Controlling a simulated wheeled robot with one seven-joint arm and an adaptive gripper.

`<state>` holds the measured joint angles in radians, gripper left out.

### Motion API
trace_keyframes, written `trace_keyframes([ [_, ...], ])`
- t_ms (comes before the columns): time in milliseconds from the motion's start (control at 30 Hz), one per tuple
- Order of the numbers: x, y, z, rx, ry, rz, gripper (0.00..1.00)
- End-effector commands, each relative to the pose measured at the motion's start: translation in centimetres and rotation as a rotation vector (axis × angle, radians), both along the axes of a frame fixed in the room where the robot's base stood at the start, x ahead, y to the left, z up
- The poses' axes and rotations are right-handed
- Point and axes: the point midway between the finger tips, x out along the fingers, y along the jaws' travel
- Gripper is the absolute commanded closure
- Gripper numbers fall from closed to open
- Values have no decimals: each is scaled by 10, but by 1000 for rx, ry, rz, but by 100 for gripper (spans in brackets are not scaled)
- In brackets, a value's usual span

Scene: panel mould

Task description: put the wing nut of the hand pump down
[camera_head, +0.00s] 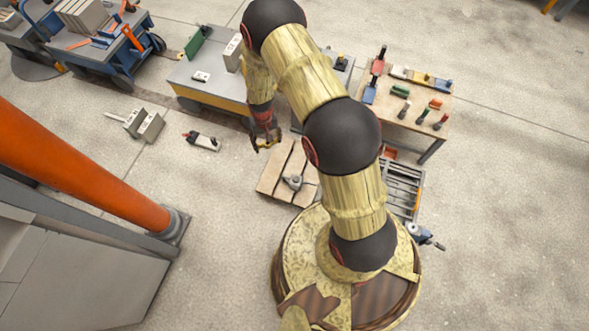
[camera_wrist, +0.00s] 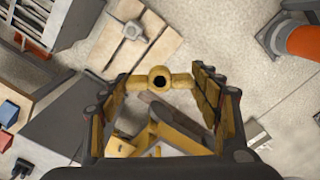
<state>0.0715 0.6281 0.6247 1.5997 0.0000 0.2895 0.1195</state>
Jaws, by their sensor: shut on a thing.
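The wing nut (camera_wrist: 159,78) is yellow with a round dark hole in its middle. It shows in the wrist view, spanning the gap between the tips of my gripper (camera_wrist: 163,82). One wing meets the left finger and the other meets the right finger, so my gripper is shut on it. In the head view my gripper (camera_head: 266,141) hangs above the floor, beside the wooden pallet (camera_head: 270,179) and near the grey bench. The wing nut is too small there to tell clearly. I cannot tell which thing is the hand pump.
A grey metal piece (camera_head: 293,182) sits on the pallet; it also shows in the wrist view (camera_wrist: 132,31). A grey bench (camera_head: 212,74) stands behind my gripper. A wooden table (camera_head: 395,118) with tools is at the right. An orange post (camera_head: 85,165) is at the left.

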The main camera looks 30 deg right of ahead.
Motion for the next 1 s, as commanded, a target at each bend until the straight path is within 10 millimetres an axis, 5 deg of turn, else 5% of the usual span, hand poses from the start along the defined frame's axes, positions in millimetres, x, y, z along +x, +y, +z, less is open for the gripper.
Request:
trace_keyframes([
  [500,31,-72,-182,0,3,-336,67],
  [1000,5,-129,-357,-1,3,-640,67],
])
